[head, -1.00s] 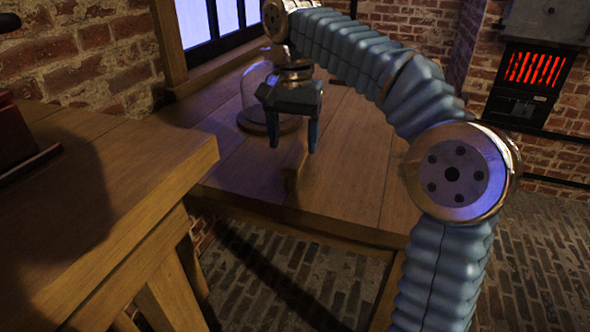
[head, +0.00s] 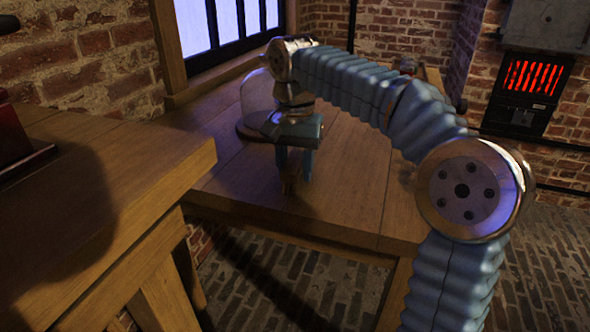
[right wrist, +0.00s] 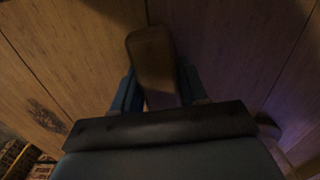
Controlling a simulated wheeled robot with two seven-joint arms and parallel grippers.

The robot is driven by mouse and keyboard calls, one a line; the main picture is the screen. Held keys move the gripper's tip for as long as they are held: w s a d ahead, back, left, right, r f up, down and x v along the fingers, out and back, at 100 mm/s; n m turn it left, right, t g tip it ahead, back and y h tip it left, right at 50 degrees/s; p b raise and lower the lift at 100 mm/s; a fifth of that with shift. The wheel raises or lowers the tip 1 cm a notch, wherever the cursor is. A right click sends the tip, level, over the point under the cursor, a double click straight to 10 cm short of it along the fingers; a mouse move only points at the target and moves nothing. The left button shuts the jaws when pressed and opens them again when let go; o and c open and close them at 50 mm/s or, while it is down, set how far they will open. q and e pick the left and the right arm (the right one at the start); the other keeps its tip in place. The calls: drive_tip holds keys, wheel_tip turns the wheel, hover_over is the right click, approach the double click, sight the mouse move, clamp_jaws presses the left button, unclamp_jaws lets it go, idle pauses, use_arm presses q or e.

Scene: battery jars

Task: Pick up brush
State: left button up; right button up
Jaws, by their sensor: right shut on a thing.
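The brush (head: 291,188) is a small brown wooden piece on the far wooden table (head: 345,190), under my right gripper (head: 293,172). In the right wrist view the brush (right wrist: 152,55) shows as a rounded wooden block between the fingers of my right gripper (right wrist: 158,88). The fingers are shut on its two sides. The gripper points down, close to the tabletop, and I cannot tell whether the brush still touches the table. The brush's lower end is hidden behind the gripper body in the wrist view. My left gripper is not in view.
A glass dome on a round wooden base (head: 256,98) stands just behind my right gripper. A nearer wooden table (head: 150,160) fills the left, with a dark red object (head: 22,135) at its edge. A stove with a glowing grate (head: 535,70) stands at back right. The far table's right part is clear.

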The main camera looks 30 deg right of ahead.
sight(295, 159)
drive_tip(key=shift+c, duration=0.8)
drive_tip(key=shift+r, duration=0.1)
drive_tip(key=shift+r, duration=0.25)
wheel_tip(295, 159, up, 3)
drive_tip(key=shift+p, duration=0.75)
drive_tip(key=s+d+r+p, duration=0.1)
drive_tip(key=s+d+r, duration=0.2)
drive_tip(key=d, duration=0.3)
drive_tip(key=s+d+r+p, duration=0.1)
drive_tip(key=s+d+r, duration=0.2)
drive_tip(key=d+r, duration=0.3)
drive_tip(key=shift+s+d+r+p, duration=0.15)
drive_tip(key=shift+s+d+p, duration=0.05)
drive_tip(key=shift+s+p, duration=0.2)
